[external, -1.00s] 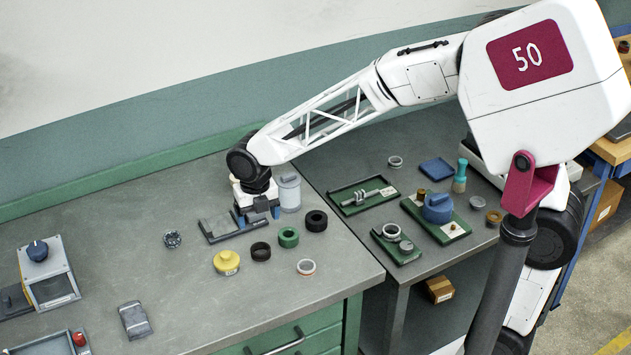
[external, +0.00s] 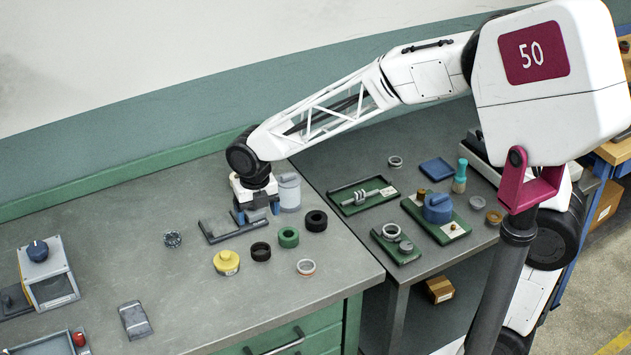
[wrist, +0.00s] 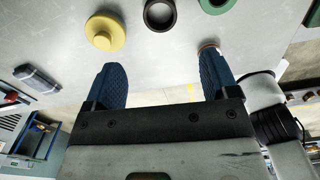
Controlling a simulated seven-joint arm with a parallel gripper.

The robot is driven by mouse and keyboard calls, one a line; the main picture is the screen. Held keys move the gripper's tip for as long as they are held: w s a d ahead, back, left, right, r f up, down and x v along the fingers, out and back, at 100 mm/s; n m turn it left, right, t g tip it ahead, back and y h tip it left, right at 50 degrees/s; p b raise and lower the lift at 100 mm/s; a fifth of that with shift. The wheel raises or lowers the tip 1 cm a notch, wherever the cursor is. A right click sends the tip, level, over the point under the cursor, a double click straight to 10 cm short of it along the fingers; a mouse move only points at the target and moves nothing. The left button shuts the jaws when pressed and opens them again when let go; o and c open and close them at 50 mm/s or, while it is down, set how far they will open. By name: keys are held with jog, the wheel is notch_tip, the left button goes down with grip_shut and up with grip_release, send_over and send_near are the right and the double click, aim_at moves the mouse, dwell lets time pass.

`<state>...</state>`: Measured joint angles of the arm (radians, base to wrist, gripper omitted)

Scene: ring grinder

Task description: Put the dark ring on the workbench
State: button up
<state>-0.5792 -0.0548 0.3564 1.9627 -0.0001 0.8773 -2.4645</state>
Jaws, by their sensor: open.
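A dark brown ring (external: 260,251) lies flat on the grey workbench (external: 180,290), between a yellow knobbed piece (external: 226,262) and a green ring (external: 288,237). A black ring (external: 316,221) lies right of the green one; I cannot tell which of the two the task names. My gripper (external: 256,217) is open, pointing down, low over the bench behind the rings, next to a flat dark-grey part (external: 222,230). In the wrist view the blue fingers (wrist: 162,80) are apart with nothing between them; a dark ring (wrist: 160,14) shows beyond them.
A grey cylinder (external: 289,193) stands close right of my gripper. A small pale ring (external: 306,267) lies near the front. A grey box with a blue knob (external: 50,275) stands at left. The bench's front middle is clear.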

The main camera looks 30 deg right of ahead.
jog(key=s+d+r+m, duration=0.3)
jog(key=d+m, duration=0.3)
jog(key=d, duration=0.1)
jog(key=s+d+r+m+t, duration=0.1)
jog(key=s+d+r+m, duration=0.2)
jog(key=d+m, duration=0.35)
jog(key=s+d+r+m, duration=0.2)
jog(key=d+r+m, duration=0.25)
jog(key=d, duration=0.35)
jog(key=s+d+m+t, duration=0.1)
jog(key=s+d+m, duration=1.3)
jog(key=s+m, duration=0.2)
jog(key=shift+r+m+t, duration=0.15)
jog(key=shift+m+t, duration=0.15)
jog(key=shift+m, duration=0.7)
